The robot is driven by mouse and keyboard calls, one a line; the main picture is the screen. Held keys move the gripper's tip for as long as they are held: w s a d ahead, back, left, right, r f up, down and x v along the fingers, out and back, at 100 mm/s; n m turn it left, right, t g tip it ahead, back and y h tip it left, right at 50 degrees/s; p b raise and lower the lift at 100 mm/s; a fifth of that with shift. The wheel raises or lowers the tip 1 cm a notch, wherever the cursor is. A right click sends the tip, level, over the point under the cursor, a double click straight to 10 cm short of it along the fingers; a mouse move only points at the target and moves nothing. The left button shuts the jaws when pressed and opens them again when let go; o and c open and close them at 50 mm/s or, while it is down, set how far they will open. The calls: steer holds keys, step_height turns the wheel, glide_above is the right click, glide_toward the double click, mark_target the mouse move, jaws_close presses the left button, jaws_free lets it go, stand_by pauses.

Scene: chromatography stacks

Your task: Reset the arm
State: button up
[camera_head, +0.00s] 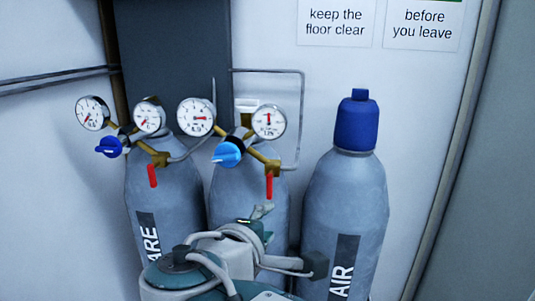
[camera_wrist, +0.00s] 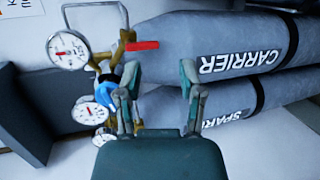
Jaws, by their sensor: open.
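My arm is in the lower middle of the head view, folded in front of the cylinders. In the wrist view my gripper (camera_wrist: 160,72) is open, its two teal-and-grey fingers apart with nothing held between them. Past the fingers are the grey cylinder marked CARRIER (camera_wrist: 190,42), the one marked SPARE (camera_wrist: 160,104) and the brass regulator with gauges (camera_wrist: 68,48). I cannot tell how far the fingertips are from them. In the head view the fingers are small and hard to make out against the middle cylinder (camera_head: 262,185).
The left cylinder (camera_head: 165,190) and middle cylinder carry regulators with round gauges, blue knobs and red levers. The right cylinder, marked AIR (camera_head: 345,205), has a blue cap (camera_head: 357,122). Thin pipes run along the wall behind. A dark panel (camera_head: 175,60) stands behind the gauges.

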steer(key=s+d+f+m+g+y, duration=0.2)
steer(key=s+d+f+m+g, duration=0.2)
steer(key=d+f+m, duration=0.4)
steer(key=s+d+f+m+g+y, duration=0.2)
steer(key=s+d+f+m+g, duration=0.2)
steer(key=d, duration=0.7)
step_height(320, 180, down, 4)
steer(key=s+m, duration=0.2)
steer(key=m, duration=0.2)
steer(key=shift+f+g, duration=0.2)
steer(key=shift+g, duration=0.1)
steer(key=shift+d, duration=0.1)
stand_by(4.1)
